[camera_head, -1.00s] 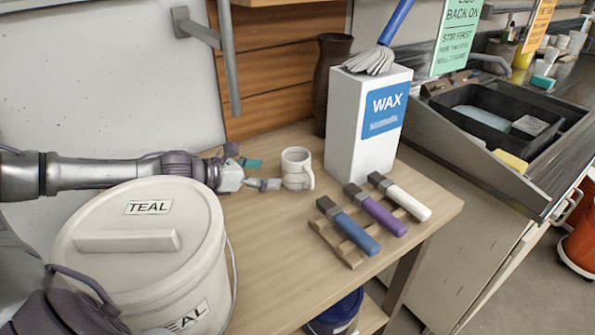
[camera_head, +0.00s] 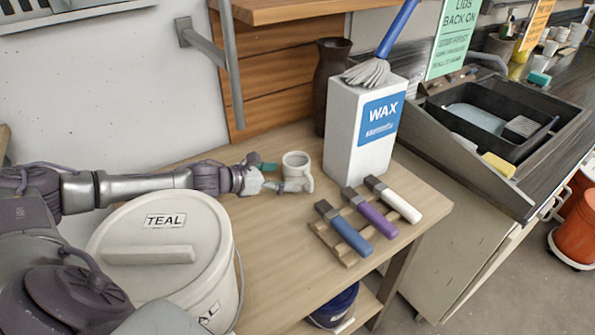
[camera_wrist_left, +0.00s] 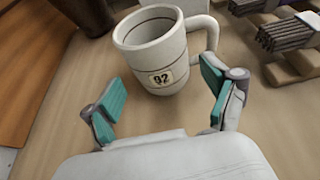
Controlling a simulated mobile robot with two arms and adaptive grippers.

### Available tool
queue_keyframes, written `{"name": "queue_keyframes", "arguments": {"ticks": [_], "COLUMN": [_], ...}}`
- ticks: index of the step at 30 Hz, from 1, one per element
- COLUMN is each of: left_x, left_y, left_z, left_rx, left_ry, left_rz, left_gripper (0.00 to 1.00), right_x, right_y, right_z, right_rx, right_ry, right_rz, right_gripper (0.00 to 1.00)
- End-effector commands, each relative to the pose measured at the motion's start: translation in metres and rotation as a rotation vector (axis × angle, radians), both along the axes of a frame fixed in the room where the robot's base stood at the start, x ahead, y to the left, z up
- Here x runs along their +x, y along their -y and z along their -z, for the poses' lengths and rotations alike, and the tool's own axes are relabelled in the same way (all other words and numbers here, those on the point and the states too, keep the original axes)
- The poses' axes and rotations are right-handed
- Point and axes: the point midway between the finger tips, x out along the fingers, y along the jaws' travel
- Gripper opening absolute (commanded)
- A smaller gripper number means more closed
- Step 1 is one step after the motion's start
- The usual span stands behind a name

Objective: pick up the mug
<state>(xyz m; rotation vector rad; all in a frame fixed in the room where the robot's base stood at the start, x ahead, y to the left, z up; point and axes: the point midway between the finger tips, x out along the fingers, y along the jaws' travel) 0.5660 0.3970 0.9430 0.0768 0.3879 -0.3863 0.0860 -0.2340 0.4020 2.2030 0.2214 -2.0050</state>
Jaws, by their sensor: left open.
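The white mug (camera_head: 296,164) stands upright on the wooden table, left of the WAX box. In the left wrist view the mug (camera_wrist_left: 158,52) shows a "92" label, dark bands and a handle on its right side. My left gripper (camera_head: 273,177) comes in from the left at the mug's side. In the wrist view its teal finger pads (camera_wrist_left: 163,98) are apart, with the mug just beyond and between them; the right pad is near the handle. Nothing is held. My right gripper is not in view.
A TEAL bucket (camera_head: 165,250) stands below my left arm. A WAX box (camera_head: 345,140) with a brush on top stands right of the mug, before a dark vase (camera_head: 330,75). Several brushes lie on a wooden rack (camera_head: 332,243) to the front right. Table between is clear.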

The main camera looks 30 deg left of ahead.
Motion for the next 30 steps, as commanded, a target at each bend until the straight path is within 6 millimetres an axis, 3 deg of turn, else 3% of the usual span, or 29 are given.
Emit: {"name": "queue_keyframes", "arguments": {"ticks": [1,5,9,17,28,30], "left_x": [0.007,0.024,0.036,0.038,0.038,0.038], "left_y": [0.004,0.011,0.015,0.016,0.016,0.016], "left_z": [-0.007,-0.003,0.008,0.012,0.012,0.01], "left_rx": [-0.003,-0.003,-0.001,0.0,0.0,-0.001], "left_ry": [0.004,0.004,0.002,0.0,0.0,0.003], "left_rz": [0.001,0.002,0.001,0.001,0.001,0.001], "left_gripper": [0.85,0.85,0.85,0.85,0.27,0.24], "right_x": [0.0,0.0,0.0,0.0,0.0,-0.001], "right_y": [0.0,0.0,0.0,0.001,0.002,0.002], "right_z": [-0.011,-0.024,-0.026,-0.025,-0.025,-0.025], "right_rx": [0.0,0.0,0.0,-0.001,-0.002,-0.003], "right_ry": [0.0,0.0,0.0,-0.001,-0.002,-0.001], "right_rz": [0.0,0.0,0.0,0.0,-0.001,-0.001], "right_gripper": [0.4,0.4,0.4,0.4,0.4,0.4]}}
